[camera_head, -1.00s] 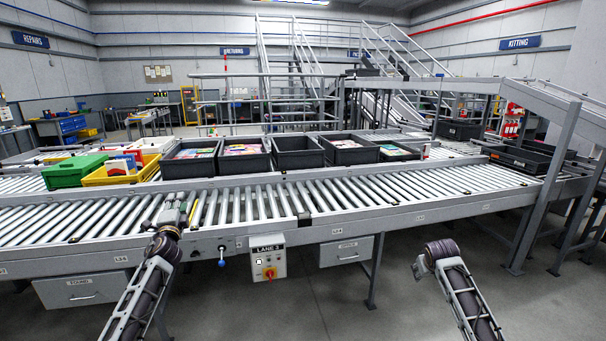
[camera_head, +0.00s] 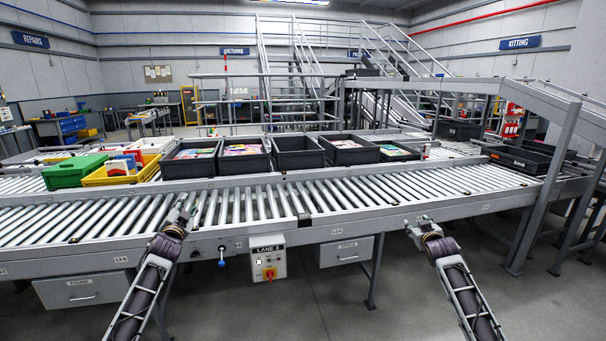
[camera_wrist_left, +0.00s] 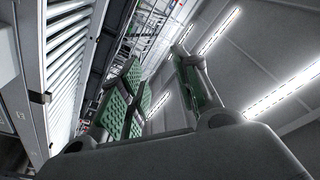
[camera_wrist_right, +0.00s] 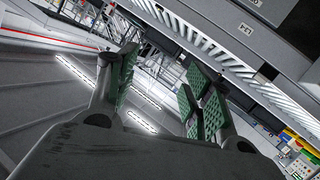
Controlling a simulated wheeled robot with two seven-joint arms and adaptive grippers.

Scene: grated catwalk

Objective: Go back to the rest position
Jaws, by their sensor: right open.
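My left gripper (camera_head: 181,208) is raised at the near edge of the roller conveyor, at the left of the head view. In the left wrist view its green-padded fingers (camera_wrist_left: 158,88) stand apart with nothing between them. My right gripper (camera_head: 418,224) is at the conveyor's near edge, right of centre in the head view. In the right wrist view its fingers (camera_wrist_right: 158,95) are spread apart and empty. Neither gripper holds anything.
The roller conveyor (camera_head: 260,203) crosses in front of me. Behind its near lane stand several dark grey bins (camera_head: 297,158), a yellow tray (camera_head: 110,177) and a green box (camera_head: 75,172). A LANE control box (camera_head: 268,262) hangs between my arms. The floor at right is open.

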